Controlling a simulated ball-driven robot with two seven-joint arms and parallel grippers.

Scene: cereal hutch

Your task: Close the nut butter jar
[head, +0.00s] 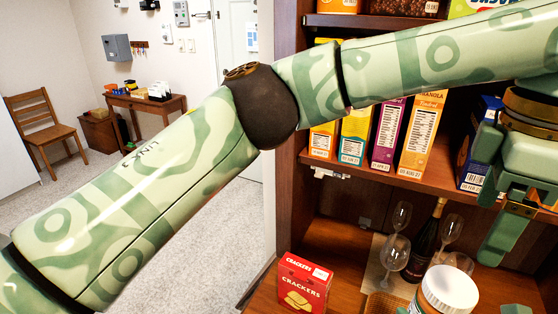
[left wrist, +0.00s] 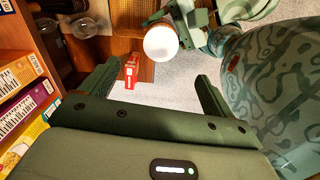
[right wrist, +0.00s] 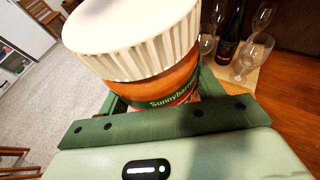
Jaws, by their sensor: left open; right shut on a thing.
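The nut butter jar (head: 445,292) has a wide white ribbed lid (right wrist: 130,28) over an orange label with a green band. The lid sits on top of the jar; I cannot tell how tightly. My right gripper (right wrist: 163,92) is shut around the jar's body, which hides its fingertips. My left gripper (left wrist: 158,72) is open and empty. In the head view it is at the far right, above and right of the jar, apart from it. In the left wrist view the white lid (left wrist: 160,43) shows beyond the open fingers.
A red crackers box (head: 303,285) stands on the hutch counter left of the jar. Several wine glasses (head: 394,254) and a dark bottle (head: 427,240) stand behind it. Cereal boxes (head: 422,130) fill the shelf above. My left arm crosses the head view.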

